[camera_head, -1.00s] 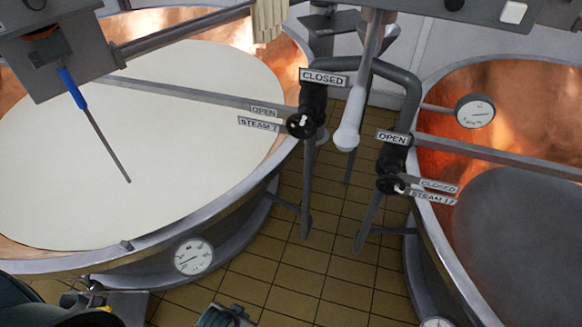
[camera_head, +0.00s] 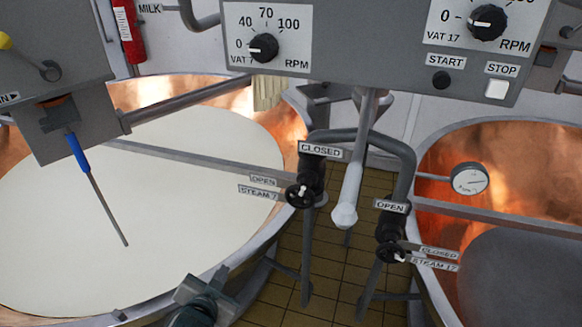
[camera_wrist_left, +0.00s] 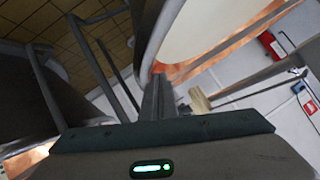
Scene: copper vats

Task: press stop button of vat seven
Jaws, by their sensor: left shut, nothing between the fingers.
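The grey control panel (camera_head: 345,30) hangs at the top of the head view. It carries a black speed knob (camera_head: 263,47) marked VAT 7 and another black knob (camera_head: 487,22) marked VAT 17. A black START button (camera_head: 441,80) and a white STOP button (camera_head: 496,89) sit below the VAT 17 knob. No STOP button shows beside the VAT 7 knob; the panel's upper part is cut off. My left gripper (camera_head: 200,290) is low in the head view, below the panel and in front of the left vat. It is shut and empty. My right gripper is not in view.
The left vat (camera_head: 120,190) holds pale liquid; the right vat (camera_head: 520,260) has a dark surface inside. Between them stand pipes (camera_head: 370,137) with steam valves (camera_head: 300,195) and a hanging white-ended rod (camera_head: 346,205). A red extinguisher-like object (camera_head: 128,32) is on the back wall.

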